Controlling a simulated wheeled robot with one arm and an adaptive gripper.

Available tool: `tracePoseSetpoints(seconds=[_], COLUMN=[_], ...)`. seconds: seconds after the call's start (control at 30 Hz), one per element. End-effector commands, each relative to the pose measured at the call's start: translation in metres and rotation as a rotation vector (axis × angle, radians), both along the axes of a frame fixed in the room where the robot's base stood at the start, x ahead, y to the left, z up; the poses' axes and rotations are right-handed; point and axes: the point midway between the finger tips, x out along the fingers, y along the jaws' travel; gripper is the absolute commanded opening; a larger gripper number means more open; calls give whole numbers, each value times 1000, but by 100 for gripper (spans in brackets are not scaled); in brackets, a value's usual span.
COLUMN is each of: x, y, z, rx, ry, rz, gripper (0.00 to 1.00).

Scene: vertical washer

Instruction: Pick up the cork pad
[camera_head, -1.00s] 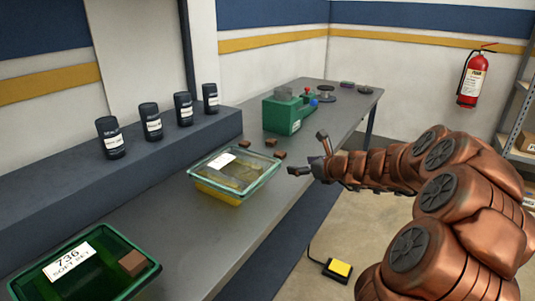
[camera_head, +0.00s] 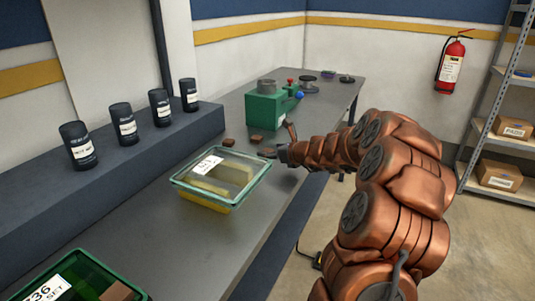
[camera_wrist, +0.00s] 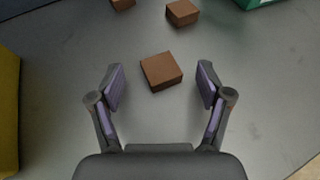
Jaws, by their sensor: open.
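Small brown blocks that look like cork pads lie on the grey bench. In the wrist view, the nearest brown pad (camera_wrist: 161,71) lies flat between and slightly ahead of the fingertips, with gaps on both sides. My gripper (camera_wrist: 161,82) is open and empty, pointing down at it. Two more brown pads show in the wrist view, one beyond it (camera_wrist: 182,13) and one cut off by the top edge (camera_wrist: 123,4). In the head view, my gripper (camera_head: 279,142) is over the bench, and brown pads (camera_head: 229,142) (camera_head: 257,138) lie just left of it. The nearest pad is not clear there.
A green-rimmed clear bin (camera_head: 222,178) stands close by my gripper, on the near side. A green machine (camera_head: 266,108) stands behind the pads. Dark canisters (camera_head: 122,125) line the raised ledge at left. Another green bin (camera_head: 85,278) is at bottom left.

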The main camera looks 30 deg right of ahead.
Motion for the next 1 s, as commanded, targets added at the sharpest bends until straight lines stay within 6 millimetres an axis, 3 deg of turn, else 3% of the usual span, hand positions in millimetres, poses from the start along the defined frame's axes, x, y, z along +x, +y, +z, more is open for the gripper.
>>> tracePoseSetpoints(seconds=[0.13, 0.43, 0.8, 1.0], x=[11, 12, 12, 12], y=[0, 0, -1, -1], z=[-4, -4, -4, -5], rx=[-1, -1, 0, 0], ry=[-2, -2, -1, -1], rz=[-1, -4, -4, -4], gripper=[78, 76, 38, 36])
